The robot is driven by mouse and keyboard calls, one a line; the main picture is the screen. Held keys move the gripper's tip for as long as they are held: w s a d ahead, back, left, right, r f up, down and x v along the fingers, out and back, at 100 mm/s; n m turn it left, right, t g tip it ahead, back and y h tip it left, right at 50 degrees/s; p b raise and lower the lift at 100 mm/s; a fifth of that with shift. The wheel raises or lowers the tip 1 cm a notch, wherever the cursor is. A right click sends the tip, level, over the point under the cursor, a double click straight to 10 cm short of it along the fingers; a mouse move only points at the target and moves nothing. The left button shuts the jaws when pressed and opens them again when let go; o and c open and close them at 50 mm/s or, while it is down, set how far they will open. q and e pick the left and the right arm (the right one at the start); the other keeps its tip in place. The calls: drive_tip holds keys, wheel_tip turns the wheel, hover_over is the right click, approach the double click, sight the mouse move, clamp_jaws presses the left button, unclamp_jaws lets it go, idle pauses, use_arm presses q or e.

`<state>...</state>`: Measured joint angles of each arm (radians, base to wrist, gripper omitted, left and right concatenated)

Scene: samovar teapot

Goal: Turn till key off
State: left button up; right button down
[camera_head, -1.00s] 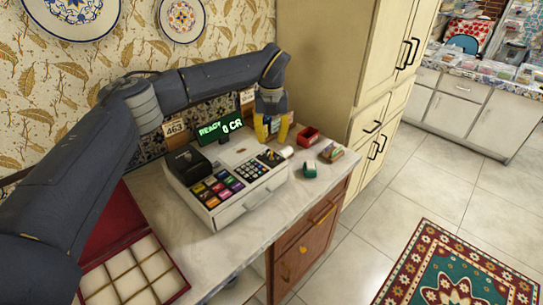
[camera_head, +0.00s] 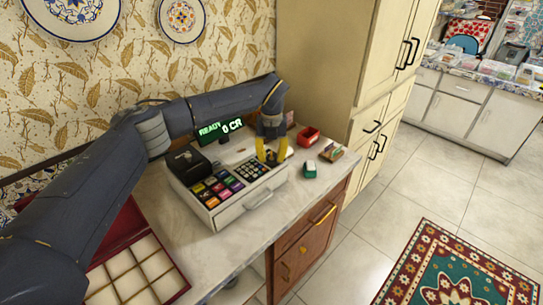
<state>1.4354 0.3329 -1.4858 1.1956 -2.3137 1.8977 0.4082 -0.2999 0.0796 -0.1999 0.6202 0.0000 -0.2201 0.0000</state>
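The till (camera_head: 233,208) is a white cash register with coloured keys and a dark number pad. It stands on the marble counter. Its green display (camera_head: 222,129) reads "READY 0 CR". My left gripper (camera_head: 271,159) has yellow fingers pointing down at the right end of the till's top, beside the number pad (camera_head: 251,170). The fingers look spread apart, one on each side of a small spot. The key itself is too small or hidden between the fingers, so I cannot tell whether they touch it. My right gripper is not in view.
A red box (camera_head: 308,137), a green item (camera_head: 309,170) and a small multicoloured box (camera_head: 332,153) lie right of the till. A red compartment box (camera_head: 133,278) is at the counter's left. A tall cream cabinet (camera_head: 321,60) stands behind right.

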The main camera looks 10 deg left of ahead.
use_arm(q)
drive_tip(key=shift+c, duration=0.2)
clamp_jaws()
drive_tip(key=shift+n, duration=0.3)
drive_tip(key=n, duration=0.3)
drive_tip(key=shift+w+d+n, duration=0.1)
drive_tip(key=shift+d+n, duration=0.1)
drive_tip(key=shift+n, duration=0.1)
drive_tip(key=shift+w+d+n, duration=0.1)
drive_tip(key=shift+n, duration=1.05)
drive_tip(key=shift+w+d+n, duration=0.1)
drive_tip(key=shift+n, duration=1.05)
